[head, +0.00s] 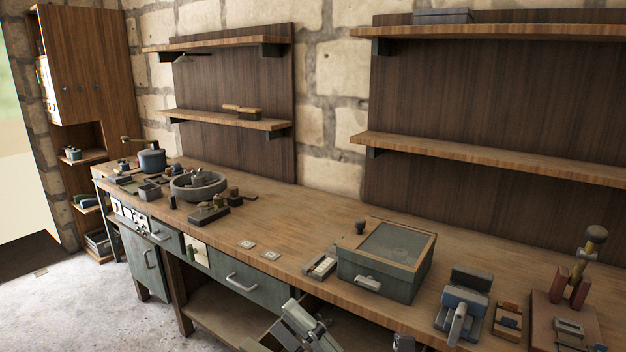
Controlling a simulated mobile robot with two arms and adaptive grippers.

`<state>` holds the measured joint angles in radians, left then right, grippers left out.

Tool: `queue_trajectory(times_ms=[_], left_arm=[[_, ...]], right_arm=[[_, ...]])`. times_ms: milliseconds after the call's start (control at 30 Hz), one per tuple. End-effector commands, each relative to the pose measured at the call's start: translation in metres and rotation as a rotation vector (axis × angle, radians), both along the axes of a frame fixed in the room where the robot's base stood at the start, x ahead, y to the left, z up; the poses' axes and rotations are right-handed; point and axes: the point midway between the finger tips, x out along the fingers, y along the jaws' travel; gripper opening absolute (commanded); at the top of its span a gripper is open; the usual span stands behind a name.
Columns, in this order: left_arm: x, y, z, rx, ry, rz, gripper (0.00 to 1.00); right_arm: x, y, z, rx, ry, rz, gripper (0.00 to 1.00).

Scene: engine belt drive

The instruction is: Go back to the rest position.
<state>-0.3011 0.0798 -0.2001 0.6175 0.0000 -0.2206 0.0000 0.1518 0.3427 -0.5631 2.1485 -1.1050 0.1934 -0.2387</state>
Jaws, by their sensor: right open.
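My right gripper (303,318) shows at the bottom middle, a grey mechanical shape cut off by the lower picture edge. It is in front of the long wooden workbench (300,228), below the level of its top. It is open, and I see nothing held in it. My left gripper is not in view. No engine or belt can be made out in this view.
On the bench stand a grey-green lidded box (375,282), a blue vise-like tool (463,300), a red stand (568,318) and a round grey bowl (198,188). Wooden shelves (490,156) hang on the wall. Grey floor (80,310) is clear at left.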

Motion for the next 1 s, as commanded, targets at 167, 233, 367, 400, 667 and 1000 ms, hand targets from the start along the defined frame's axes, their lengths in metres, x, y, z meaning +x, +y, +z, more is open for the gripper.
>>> queue_trajectory(times_ms=[167, 233, 367, 400, 667, 1000], left_arm=[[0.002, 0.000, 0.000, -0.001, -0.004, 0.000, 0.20], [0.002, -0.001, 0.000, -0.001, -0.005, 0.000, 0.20], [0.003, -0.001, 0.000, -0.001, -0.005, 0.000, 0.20], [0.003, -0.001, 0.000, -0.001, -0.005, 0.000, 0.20], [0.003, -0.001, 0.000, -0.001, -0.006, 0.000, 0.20], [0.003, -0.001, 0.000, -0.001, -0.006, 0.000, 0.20]], right_arm=[[0.047, -0.099, -0.036, 0.408, 0.470, -0.294, 0.55], [0.053, -0.136, -0.071, 0.545, 0.665, -0.410, 0.55], [0.037, -0.192, -0.152, 0.759, 1.032, -0.621, 0.55], [0.026, -0.204, -0.178, 0.811, 1.142, -0.683, 0.55], [-0.075, -0.233, -0.291, 0.998, 1.697, -0.984, 0.55], [-0.192, -0.228, -0.344, 1.037, 2.147, -1.221, 0.55]])
